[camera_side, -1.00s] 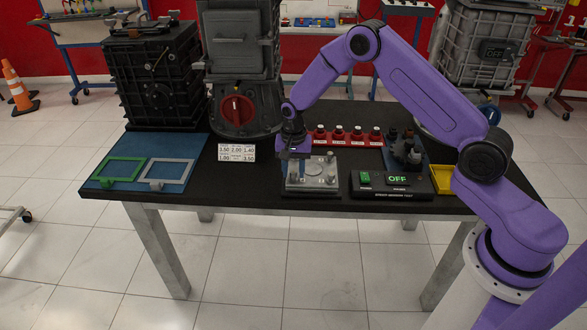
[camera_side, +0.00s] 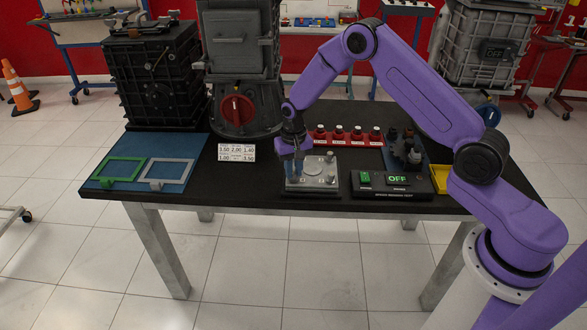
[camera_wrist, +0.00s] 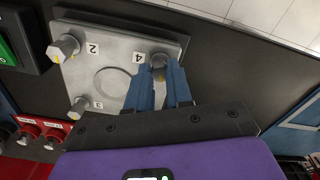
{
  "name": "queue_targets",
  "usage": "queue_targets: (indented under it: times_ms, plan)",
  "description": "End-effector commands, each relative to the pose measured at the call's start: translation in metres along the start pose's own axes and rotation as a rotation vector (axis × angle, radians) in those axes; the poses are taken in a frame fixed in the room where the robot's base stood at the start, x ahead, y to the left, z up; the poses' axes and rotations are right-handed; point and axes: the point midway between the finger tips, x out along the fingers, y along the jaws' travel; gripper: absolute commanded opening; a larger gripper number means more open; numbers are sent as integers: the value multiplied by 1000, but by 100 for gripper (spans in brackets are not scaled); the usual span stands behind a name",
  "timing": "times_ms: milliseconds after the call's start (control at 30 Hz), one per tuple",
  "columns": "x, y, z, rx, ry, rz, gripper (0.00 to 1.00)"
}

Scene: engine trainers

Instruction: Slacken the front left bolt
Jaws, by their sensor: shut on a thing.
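A grey metal plate (camera_wrist: 110,40) with a round ring mark carries bolts at its corners, and it also shows in the side view (camera_side: 318,183). The front left bolt (camera_wrist: 158,60) stands beside the number 4 in the wrist view. My gripper (camera_wrist: 163,75) is shut on this bolt, with one blue finger on each side of its head. A bolt (camera_wrist: 66,47) beside number 2 and a bolt (camera_wrist: 78,108) beside number 3 are free. The remaining corner is hidden behind my fingers. In the side view, my gripper (camera_side: 293,172) is at the plate's front left corner.
A number card (camera_side: 237,152) stands to the left. The table's front edge is close to the plate.

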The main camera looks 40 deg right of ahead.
Motion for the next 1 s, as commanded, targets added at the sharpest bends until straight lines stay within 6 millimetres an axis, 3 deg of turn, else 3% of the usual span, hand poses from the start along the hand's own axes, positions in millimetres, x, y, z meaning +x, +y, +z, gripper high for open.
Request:
queue_targets:
  times_ms: [1000]
  plan:
    - [-1,0,-1,-966,3,0,0]
